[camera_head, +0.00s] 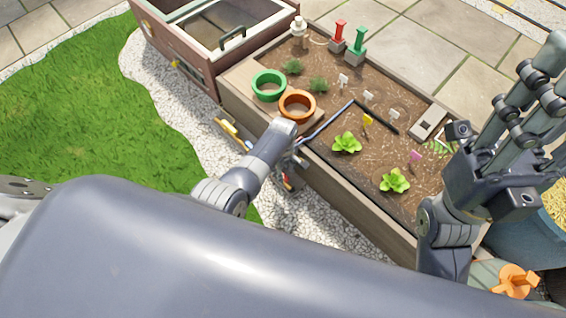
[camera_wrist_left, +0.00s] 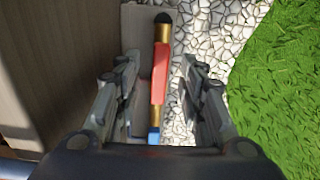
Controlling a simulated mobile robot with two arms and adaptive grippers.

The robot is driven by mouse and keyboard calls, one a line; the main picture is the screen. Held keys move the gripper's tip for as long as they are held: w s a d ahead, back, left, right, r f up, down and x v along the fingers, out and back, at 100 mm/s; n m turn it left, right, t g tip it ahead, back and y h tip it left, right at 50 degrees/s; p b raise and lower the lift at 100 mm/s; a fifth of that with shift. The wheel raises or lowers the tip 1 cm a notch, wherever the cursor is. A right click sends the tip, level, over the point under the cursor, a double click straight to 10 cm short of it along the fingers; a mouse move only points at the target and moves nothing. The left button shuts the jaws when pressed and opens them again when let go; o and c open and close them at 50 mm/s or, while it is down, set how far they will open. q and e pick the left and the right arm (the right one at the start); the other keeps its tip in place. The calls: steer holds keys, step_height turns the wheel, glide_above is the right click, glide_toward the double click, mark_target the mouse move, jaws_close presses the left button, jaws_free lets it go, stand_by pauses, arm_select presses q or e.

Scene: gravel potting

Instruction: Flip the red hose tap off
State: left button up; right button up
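The red tap handle (camera_wrist_left: 159,72) shows in the left wrist view, with brass at both ends, a black tip at the top and a blue part below. My left gripper (camera_wrist_left: 157,85) is open, one finger on each side of the handle, with gaps visible at both sides. In the head view my left gripper (camera_head: 292,166) is low beside the planter's near wall, and a small bit of red (camera_head: 287,184) shows under it; my arm hides most of the tap there. My right gripper (camera_head: 548,75) is raised over the planter's right end, its fingers apart and empty.
The wooden planter (camera_head: 370,222) holds soil, plants, labels, a green ring pot (camera_head: 268,86) and an orange ring pot (camera_head: 297,106). A blue-black hose (camera_head: 330,119) runs over it. A yellow tool (camera_head: 229,128) is at its near side. White gravel (camera_head: 165,108) and grass (camera_head: 75,110) lie left.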

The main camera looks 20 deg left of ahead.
arm_select(q)
steer(key=shift+r, duration=2.4)
